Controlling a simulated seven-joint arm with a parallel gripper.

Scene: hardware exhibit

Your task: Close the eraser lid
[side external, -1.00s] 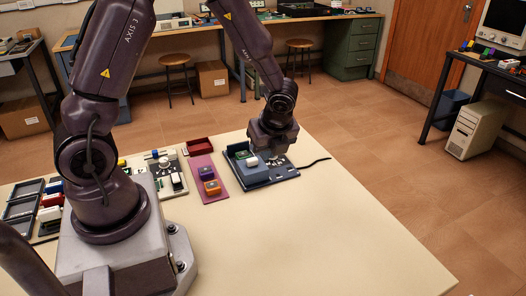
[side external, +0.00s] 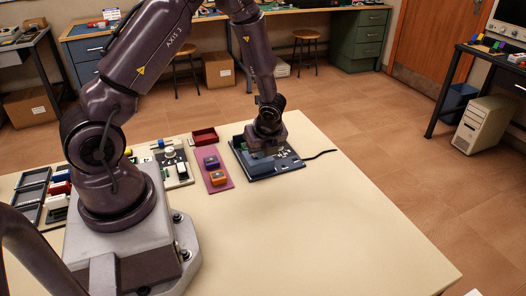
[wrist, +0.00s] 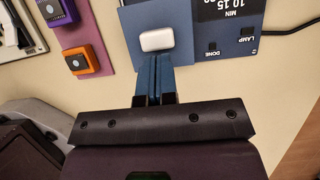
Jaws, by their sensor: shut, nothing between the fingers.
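The eraser (side external: 288,165) is a dark blue-grey unit with a box-like blue part (side external: 260,165) at its front left, on the bench right of the pink mat. In the wrist view its blue panel (wrist: 200,45) carries the labels MIN, LAMP and DONE. A white rounded block (wrist: 157,40) sits on a plain blue surface (wrist: 137,22) left of the labels. My gripper (side external: 263,151) is low over the eraser and hides part of it. In the wrist view my gripper (wrist: 154,72) is shut and empty, its tips just below the white block. I cannot tell whether they touch anything, or the lid's angle.
The pink mat (side external: 218,171) left of the eraser holds a purple block (side external: 211,162) and an orange block (side external: 218,178). A red tray (side external: 204,136) stands behind it. A black cable (side external: 322,154) runs off right. The bench front is clear.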

